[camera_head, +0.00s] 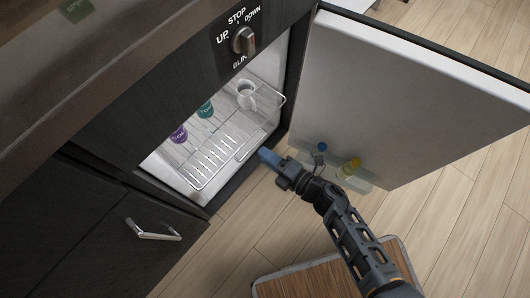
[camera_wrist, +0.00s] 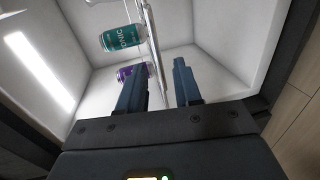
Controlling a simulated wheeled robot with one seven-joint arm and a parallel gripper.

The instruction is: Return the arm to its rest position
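My gripper (camera_head: 267,157) is at the lower front edge of the open fridge, near the right end of its opening. In the wrist view its two blue fingers (camera_wrist: 160,90) are apart with nothing held between them. My arm stretches from the lower right of the head view towards the fridge. Inside the fridge are a white pitcher (camera_head: 245,95), a green can (camera_head: 205,110) and a purple can (camera_head: 179,134). The green can (camera_wrist: 122,38) and the purple can (camera_wrist: 125,73) also show in the wrist view, beyond the fingers.
A wire rack (camera_head: 215,160) lies in the fridge. A cabinet handle (camera_head: 153,232) juts out at the lower left.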

